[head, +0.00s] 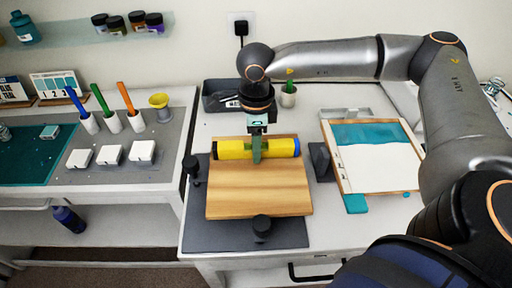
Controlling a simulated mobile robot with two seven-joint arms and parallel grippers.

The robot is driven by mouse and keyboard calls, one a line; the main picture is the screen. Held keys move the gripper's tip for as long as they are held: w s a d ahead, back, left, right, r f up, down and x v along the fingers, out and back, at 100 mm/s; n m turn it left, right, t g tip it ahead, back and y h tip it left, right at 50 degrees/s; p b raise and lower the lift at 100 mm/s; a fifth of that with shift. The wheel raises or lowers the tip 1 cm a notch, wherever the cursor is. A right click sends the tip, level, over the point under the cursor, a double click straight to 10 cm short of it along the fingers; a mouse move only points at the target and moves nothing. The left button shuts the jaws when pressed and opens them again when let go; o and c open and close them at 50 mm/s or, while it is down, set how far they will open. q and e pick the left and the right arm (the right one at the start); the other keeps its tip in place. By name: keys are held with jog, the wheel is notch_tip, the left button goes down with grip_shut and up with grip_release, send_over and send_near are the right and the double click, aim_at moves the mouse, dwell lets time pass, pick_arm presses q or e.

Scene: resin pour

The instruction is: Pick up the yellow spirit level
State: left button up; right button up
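The yellow spirit level (234,149), with dark ends, lies crosswise along the back part of a wooden board (258,190). My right gripper (257,156) reaches down from above at the middle of the level. A green finger overlaps the level's front face and hides part of its middle. The fingers line up one behind the other, so I cannot tell whether they are closed on the level or only around it. My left gripper is not in view.
The board sits on a dark grey base (240,237) with black knobs around it. A framed teal-and-white panel (378,165) lies to the right. A small potted plant (288,96) and a grey tray (217,97) stand behind. A gap separates the left workbench (178,95).

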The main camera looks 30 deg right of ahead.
grip_shut()
jog(key=shift+r, duration=0.15)
dwell(0.4)
